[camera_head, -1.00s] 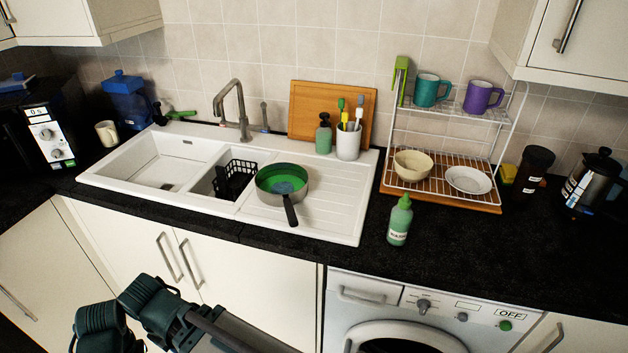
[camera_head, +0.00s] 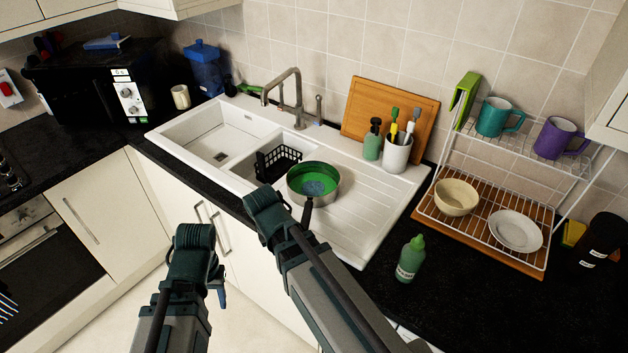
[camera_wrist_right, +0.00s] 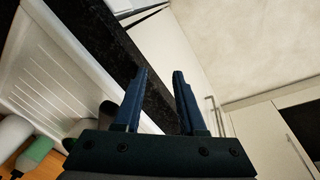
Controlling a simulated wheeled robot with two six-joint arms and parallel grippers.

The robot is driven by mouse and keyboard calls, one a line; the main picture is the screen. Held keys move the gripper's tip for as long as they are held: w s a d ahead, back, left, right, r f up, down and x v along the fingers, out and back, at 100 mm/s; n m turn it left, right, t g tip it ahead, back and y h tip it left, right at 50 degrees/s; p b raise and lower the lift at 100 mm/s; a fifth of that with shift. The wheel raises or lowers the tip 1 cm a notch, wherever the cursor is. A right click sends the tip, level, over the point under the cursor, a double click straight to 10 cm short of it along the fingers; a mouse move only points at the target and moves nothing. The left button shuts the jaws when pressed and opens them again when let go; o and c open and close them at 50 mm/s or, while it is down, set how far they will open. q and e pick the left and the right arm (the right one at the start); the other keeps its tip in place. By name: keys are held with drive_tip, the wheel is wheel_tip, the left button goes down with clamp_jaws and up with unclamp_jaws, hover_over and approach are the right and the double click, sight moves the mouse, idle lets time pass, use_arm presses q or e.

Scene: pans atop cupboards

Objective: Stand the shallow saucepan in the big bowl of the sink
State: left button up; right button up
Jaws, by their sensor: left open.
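The shallow saucepan (camera_head: 322,171) is a metal pan with a green inside and a blue-grey patch at its middle. It stands upright on the sink's drainer (camera_head: 362,205), beside the small bowl, its dark handle towards the counter front. The big bowl (camera_head: 212,140) of the white sink is at the left and looks empty. My left gripper (camera_head: 221,294) is open and empty in front of the cupboards, below the worktop. My right gripper (camera_head: 262,203) is near the worktop's front edge, left of the pan handle. In the right wrist view its fingers (camera_wrist_right: 158,100) are apart with nothing between them.
A black basket (camera_head: 277,160) sits in the small bowl, left of the pan. The tap (camera_head: 291,100) rises behind. A soap dispenser (camera_head: 373,140) and white cup (camera_head: 397,155) of brushes stand behind the drainer. A green bottle (camera_head: 411,260) and dish rack (camera_head: 490,215) are right.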

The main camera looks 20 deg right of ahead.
sight(310, 197)
drive_tip(key=w+d+r+m+h, duration=0.1)
drive_tip(key=w+d+r+m, duration=0.1)
drive_tip(key=w+d+r+m+t+h+p, duration=0.1)
drive_tip(key=w+d+r+m, duration=0.1)
drive_tip(key=shift+w+d+m, duration=0.15)
drive_tip(key=shift+d+m, duration=0.25)
drive_tip(key=w+d+r+m+t+h+p, duration=0.2)
drive_tip(key=w+d+r+m+h, duration=0.2)
drive_tip(key=w+r+m, duration=0.25)
drive_tip(key=shift+m, duration=0.45)
drive_tip(key=b+x, duration=0.4)
drive_tip(key=x, duration=0.1)
drive_tip(key=b+x, duration=0.2)
drive_tip(key=shift+s+d+f, duration=0.1)
drive_tip(key=shift+s+f, duration=0.15)
drive_tip(key=shift+f, duration=0.3)
use_arm(q)
drive_tip(key=shift+f+b, duration=0.3)
drive_tip(key=shift+f, duration=0.8)
use_arm(e)
drive_tip(key=shift+w+d+f, duration=0.15)
drive_tip(key=shift+d+f, duration=0.15)
drive_tip(key=shift+d, duration=0.2)
